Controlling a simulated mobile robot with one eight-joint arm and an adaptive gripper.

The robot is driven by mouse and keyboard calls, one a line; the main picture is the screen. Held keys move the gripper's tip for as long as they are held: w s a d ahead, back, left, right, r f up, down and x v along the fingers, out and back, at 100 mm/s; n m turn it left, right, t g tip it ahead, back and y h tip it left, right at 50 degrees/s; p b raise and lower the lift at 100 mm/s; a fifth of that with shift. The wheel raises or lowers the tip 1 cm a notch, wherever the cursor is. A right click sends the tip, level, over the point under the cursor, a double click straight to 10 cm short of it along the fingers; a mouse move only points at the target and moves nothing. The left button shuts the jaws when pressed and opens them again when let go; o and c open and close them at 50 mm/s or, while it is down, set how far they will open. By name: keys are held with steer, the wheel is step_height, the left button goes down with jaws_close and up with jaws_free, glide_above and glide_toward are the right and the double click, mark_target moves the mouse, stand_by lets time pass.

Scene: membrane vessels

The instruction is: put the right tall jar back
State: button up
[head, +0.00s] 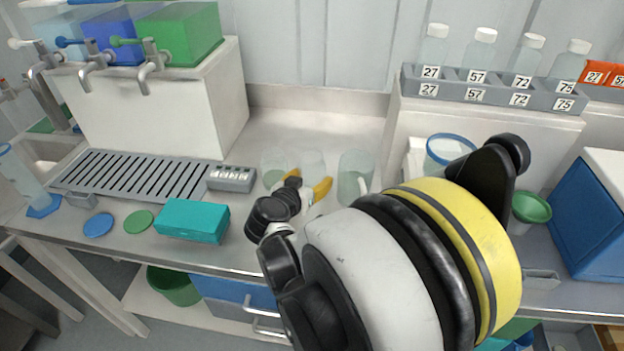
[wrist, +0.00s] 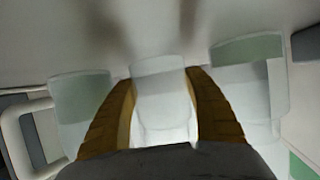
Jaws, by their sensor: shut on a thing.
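Three clear vessels stand in a row on the grey counter in the head view. My gripper (head: 307,184) is shut on the middle one, a clear jar (head: 313,160), with a yellow finger on each side. In the wrist view this jar (wrist: 160,100) lies between the two fingers and looks empty. The left vessel (head: 273,168) and the right vessel (head: 350,172), which has a white handle, each show a greenish band. They flank the held jar closely in the wrist view. I cannot tell whether the held jar touches the counter.
A slotted drain tray (head: 130,177), a labelled grey block (head: 231,178) and a teal box (head: 192,220) lie to the left. Numbered bottles stand in a rack (head: 495,90) on a raised shelf at right. A blue-rimmed tub (head: 448,152) and green funnel (head: 531,207) are near my arm.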

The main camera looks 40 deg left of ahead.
steer(key=o, duration=1)
steer(key=shift+f, duration=0.15)
steer(key=shift+c, duration=0.2)
steer(key=shift+r, duration=0.3)
steer(key=p+v, duration=0.4)
steer(key=v, duration=0.8)
steer(key=shift+f, duration=0.1)
